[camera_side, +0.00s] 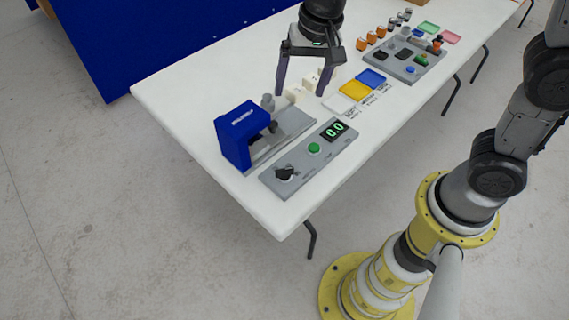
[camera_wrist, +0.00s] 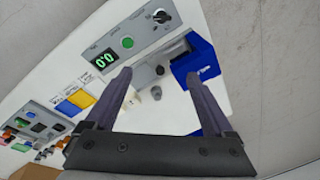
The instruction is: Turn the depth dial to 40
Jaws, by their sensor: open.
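The depth dial (camera_side: 285,172) is a black knob at the near left end of a grey control panel (camera_side: 322,166). It also shows in the wrist view (camera_wrist: 160,16) near the top; its setting is too small to read. A green button (camera_side: 314,148) and a display reading 0.0 (camera_side: 334,129) are on the same panel. The blue press (camera_side: 236,140) stands behind the panel. My gripper (camera_side: 305,88) is open and empty above the table, behind the panel and away from the dial. In the wrist view its two fingers (camera_wrist: 157,82) are spread apart.
White, yellow and blue trays (camera_side: 354,89) lie right of my gripper. Pale blocks (camera_side: 310,88) stand beneath it. Another grey panel (camera_side: 402,60) with coloured parts is farther back, with orange items (camera_side: 366,39) behind it. The table's front left corner (camera_side: 270,222) is clear.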

